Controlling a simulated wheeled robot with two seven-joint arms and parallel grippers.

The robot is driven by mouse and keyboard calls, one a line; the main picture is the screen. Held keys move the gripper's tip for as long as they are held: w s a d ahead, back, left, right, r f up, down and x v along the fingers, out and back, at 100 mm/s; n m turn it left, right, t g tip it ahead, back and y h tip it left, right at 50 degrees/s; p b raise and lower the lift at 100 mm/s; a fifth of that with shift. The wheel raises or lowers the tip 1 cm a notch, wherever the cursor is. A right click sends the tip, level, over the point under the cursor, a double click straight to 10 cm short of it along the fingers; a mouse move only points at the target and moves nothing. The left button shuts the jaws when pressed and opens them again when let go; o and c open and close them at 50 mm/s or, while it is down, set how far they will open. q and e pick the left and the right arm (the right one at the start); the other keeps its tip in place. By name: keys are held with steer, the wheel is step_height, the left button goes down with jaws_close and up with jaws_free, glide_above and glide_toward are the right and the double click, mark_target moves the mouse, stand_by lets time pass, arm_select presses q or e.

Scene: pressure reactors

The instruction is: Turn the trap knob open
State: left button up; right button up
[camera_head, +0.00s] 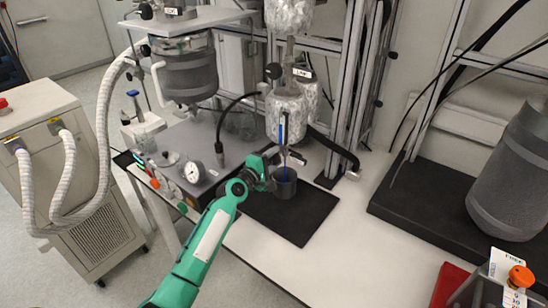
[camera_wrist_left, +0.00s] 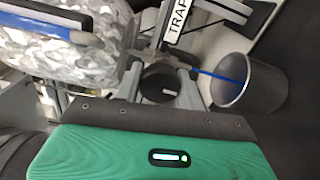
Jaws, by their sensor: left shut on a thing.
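The dark round trap knob (camera_wrist_left: 160,84), with a pale mark on its face, sits between the fingers of my left gripper (camera_wrist_left: 162,78). The gripper is shut on it. A white label (camera_wrist_left: 180,20) reading TRAP is beside it. In the head view my left gripper (camera_head: 272,166) is below the foil-wrapped vessel (camera_head: 285,108) and beside a grey beaker (camera_head: 286,186); the knob cannot be made out there. In the left wrist view a thin blue line runs from near the knob into the beaker (camera_wrist_left: 262,98). My right gripper is out of view.
The beaker stands on a black mat (camera_head: 300,220) on the white bench. A control box with a pressure gauge (camera_head: 194,171) lies left of my gripper. Metal frame posts rise behind.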

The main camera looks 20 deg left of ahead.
arm_select(q)
steer(key=shift+n, duration=0.3)
stand_by(0.4)
steer(key=o, duration=1)
steer(key=shift+c, duration=0.2)
steer(key=b+v, duration=0.2)
steer(key=v, duration=1.2)
